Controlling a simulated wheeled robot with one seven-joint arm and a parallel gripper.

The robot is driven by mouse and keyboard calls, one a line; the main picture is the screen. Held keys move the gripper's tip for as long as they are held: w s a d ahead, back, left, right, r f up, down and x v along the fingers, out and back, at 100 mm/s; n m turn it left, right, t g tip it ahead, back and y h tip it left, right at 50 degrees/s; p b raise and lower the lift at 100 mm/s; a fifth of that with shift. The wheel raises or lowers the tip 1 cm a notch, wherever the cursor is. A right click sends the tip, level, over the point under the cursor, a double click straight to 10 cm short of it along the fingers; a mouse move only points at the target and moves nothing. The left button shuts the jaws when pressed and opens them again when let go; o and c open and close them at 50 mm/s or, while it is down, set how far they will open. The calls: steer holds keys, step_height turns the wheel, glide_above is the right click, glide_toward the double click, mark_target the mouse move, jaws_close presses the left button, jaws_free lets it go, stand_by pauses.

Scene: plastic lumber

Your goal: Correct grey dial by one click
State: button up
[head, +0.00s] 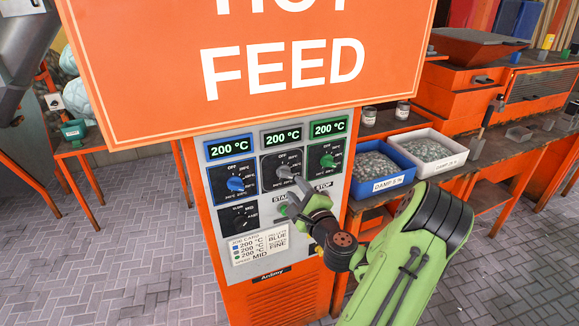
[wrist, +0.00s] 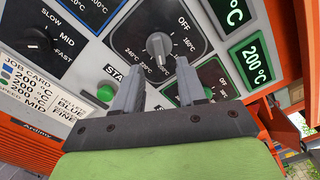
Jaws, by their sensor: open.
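The grey dial (head: 284,172) sits in the middle of the control panel, under a display (head: 282,137) reading 200 °C. In the wrist view the grey dial (wrist: 159,43) has a round knob with a bar pointing down toward the lower scale; its exact mark is hard to tell. My gripper (head: 288,189) is in front of the panel, just below the grey dial. In the wrist view my gripper (wrist: 160,67) is open, its fingers apart on either side below the knob, with nothing between them. Touching is not visible.
A blue dial (head: 236,184) and a green dial (head: 328,160) flank it, both displays reading 200 °C. A black speed dial (head: 238,215) is lower left. The green start button (wrist: 106,92) lies close to my left finger. The job card (head: 260,244) lists 200 °C and MID.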

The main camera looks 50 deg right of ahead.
mark_target(287, 177)
steer(key=p+x, duration=0.1)
steer(key=x, duration=0.4)
steer(key=shift+w+d, duration=0.15)
steer(key=shift+w, duration=0.2)
steer(key=shift+f, duration=0.1)
jaws_close()
